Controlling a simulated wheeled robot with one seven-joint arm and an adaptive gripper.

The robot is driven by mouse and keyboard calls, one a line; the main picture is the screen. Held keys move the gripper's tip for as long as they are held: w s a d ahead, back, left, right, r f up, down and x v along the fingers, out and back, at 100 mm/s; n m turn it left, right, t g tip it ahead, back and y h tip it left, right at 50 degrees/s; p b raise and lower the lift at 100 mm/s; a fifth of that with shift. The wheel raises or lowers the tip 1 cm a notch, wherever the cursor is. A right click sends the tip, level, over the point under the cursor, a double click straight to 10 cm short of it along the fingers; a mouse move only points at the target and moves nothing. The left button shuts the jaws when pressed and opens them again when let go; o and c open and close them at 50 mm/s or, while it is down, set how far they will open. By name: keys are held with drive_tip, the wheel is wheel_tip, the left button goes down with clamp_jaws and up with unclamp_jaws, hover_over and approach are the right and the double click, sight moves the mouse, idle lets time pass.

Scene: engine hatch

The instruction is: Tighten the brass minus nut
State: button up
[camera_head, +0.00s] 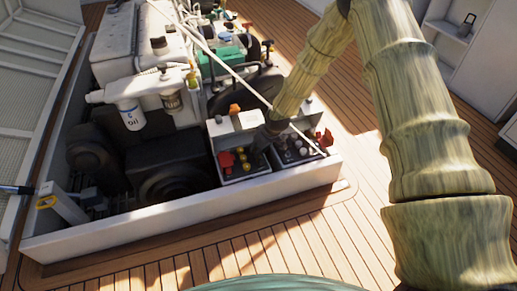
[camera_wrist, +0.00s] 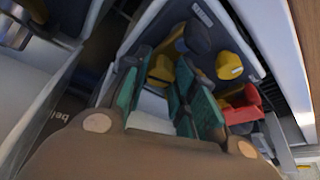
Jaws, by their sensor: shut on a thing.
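My gripper (camera_head: 262,140) reaches down into the left battery box (camera_head: 240,168) in the head view. In the wrist view its two green finger pads show, and my gripper (camera_wrist: 163,72) is closed around a brass-yellow part (camera_wrist: 161,69) at the fingertips. This part looks like the brass minus nut, but the pads hide much of it and no minus mark can be read. A yellow cap (camera_wrist: 229,66) and a red clamp part (camera_wrist: 243,105) sit beside the right pad.
The right battery box (camera_head: 297,150) stands close by, with red and yellow knobs. A thin pale rod (camera_head: 237,77) crosses above the boxes. The engine with its white oil filter (camera_head: 130,112) is to the left. The white hatch rim (camera_head: 180,215) runs along the front.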

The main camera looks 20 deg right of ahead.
drive_tip(key=shift+a+r+p, duration=0.1)
drive_tip(key=shift+r+p, duration=0.05)
drive_tip(key=shift+p, duration=0.25)
drive_tip(key=shift+m+p, duration=0.3)
drive_tip(key=shift+p, duration=0.15)
drive_tip(key=shift+s+m+h+p, duration=0.1)
drive_tip(key=shift+m+h+p, duration=0.45)
drive_tip(key=shift+p, duration=0.7)
drive_tip(key=shift+m+p, duration=0.65)
drive_tip(key=shift+p, duration=0.15)
drive_tip(key=shift+f, duration=0.2)
drive_tip(key=o, duration=1)
drive_tip(key=shift+r, duration=0.15)
